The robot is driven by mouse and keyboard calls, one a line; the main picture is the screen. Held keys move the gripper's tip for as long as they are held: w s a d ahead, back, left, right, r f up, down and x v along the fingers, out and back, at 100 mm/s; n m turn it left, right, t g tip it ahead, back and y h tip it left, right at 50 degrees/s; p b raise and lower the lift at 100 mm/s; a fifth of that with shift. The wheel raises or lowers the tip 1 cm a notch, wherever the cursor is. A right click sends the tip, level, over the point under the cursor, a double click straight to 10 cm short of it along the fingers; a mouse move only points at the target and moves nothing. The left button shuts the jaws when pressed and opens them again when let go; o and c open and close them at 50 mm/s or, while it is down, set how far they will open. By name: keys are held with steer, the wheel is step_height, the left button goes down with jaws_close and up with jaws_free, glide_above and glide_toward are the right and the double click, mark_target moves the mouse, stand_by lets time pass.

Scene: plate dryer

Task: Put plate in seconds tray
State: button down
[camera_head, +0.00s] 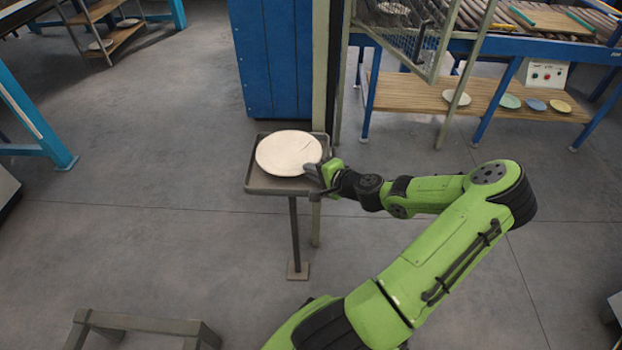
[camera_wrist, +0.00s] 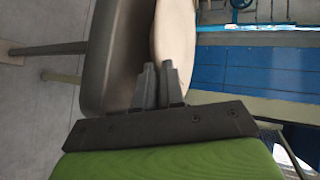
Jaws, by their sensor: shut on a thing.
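A round cream plate (camera_head: 288,153) is over the grey square tray (camera_head: 258,183) on a thin post, within the tray's outline in the head view. My gripper (camera_head: 318,173) is shut on the plate's right front edge. In the wrist view the fingers of my gripper (camera_wrist: 160,82) close on the rim of the plate (camera_wrist: 174,40). The tray (camera_wrist: 122,60) lies close beside the plate there. I cannot tell whether the plate touches the tray floor.
A blue cabinet (camera_head: 272,55) and a post (camera_head: 327,70) stand just behind the tray. A wire mesh gate (camera_head: 405,40) and a wooden shelf (camera_head: 400,95) with several plates are at the back right. A low grey frame (camera_head: 145,324) stands front left. Open floor lies left of the tray.

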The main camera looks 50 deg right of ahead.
steer(key=shift+f, duration=0.95)
steer(key=shift+r, duration=0.1)
steer(key=c, duration=1.5)
jaws_free()
